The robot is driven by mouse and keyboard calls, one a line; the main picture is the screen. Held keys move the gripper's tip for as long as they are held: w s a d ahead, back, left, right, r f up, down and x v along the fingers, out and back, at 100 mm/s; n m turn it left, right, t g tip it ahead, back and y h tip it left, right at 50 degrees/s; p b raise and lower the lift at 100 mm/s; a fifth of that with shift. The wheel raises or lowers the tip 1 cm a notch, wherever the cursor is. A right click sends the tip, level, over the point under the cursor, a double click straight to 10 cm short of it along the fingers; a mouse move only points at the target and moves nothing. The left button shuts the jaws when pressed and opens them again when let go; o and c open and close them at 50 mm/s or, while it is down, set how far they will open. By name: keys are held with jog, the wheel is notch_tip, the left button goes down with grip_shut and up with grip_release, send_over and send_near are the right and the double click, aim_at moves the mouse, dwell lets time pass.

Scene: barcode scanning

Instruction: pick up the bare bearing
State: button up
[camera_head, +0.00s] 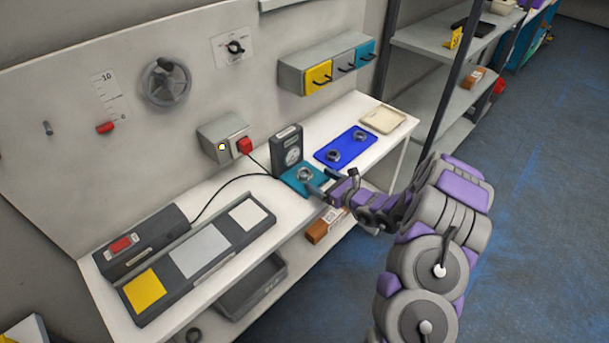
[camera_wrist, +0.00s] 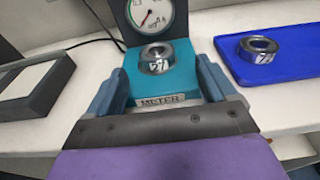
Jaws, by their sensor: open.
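A metal ring bearing (camera_wrist: 157,60) sits on the teal platform of the meter (camera_wrist: 160,100); it also shows in the head view (camera_head: 305,174). Dark marks show on its side. Another bearing (camera_wrist: 258,50) with similar marks lies on the blue mat (camera_wrist: 290,68). In the head view two bearings, a nearer one (camera_head: 333,155) and a farther one (camera_head: 360,135), lie on that mat. I cannot tell which bearing is bare. My gripper (camera_wrist: 160,82) is open and empty, its fingers apart at either side of the meter's platform, in front of the bearing; it also shows in the head view (camera_head: 318,183).
The meter's dial (camera_head: 288,145) stands upright behind its platform. A beige tray (camera_head: 382,119) lies beyond the mat. A dark board with yellow, grey and white pads (camera_head: 197,250) lies at the left. A lower shelf holds boxes.

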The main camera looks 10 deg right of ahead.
aim_at(310, 175)
jog(key=b+x, duration=0.1)
jog(key=x, duration=0.3)
jog(key=shift+a+f, duration=0.1)
jog(key=shift+a, duration=0.15)
jog(key=shift+w+a, duration=0.2)
jog(key=shift+w, duration=0.05)
jog(key=c, duration=1.3)
jog(key=shift+c, duration=0.2)
